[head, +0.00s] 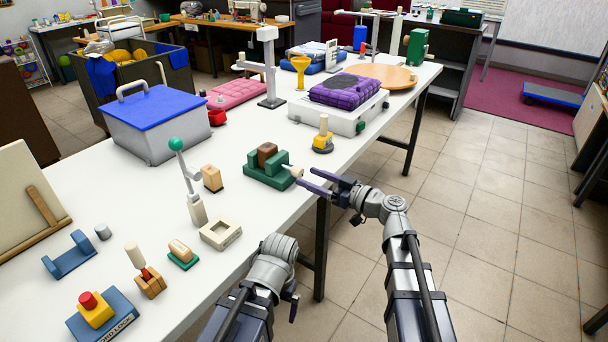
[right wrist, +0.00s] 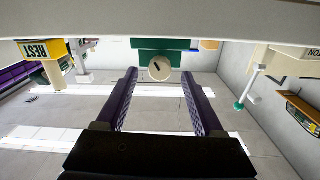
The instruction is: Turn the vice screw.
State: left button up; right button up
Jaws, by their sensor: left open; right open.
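The green vice (head: 262,173) stands near the table's front edge with a brown block (head: 267,152) in its jaws. Its pale round screw end (head: 293,171) points toward my right gripper (head: 305,177). That gripper is open, with its fingertips close to the screw. In the right wrist view, the round screw end (right wrist: 160,68), with a dark mark on its face, lies between the two spread fingertips. I cannot tell whether the fingers reach around it; no touch shows. My left gripper (head: 291,302) is low by the table's front edge, holding nothing visible; its fingers are partly hidden.
Left of the vice are a beige square frame (head: 221,233), a green-knobbed lever (head: 187,170) and a small wooden block (head: 212,178). A yellow-based peg (head: 323,138) stands behind to the right. A blue-lidded box (head: 155,115) sits farther back. The floor right of the table is clear.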

aim_at(297, 172)
jog(key=shift+x, duration=1.45)
grip_shut()
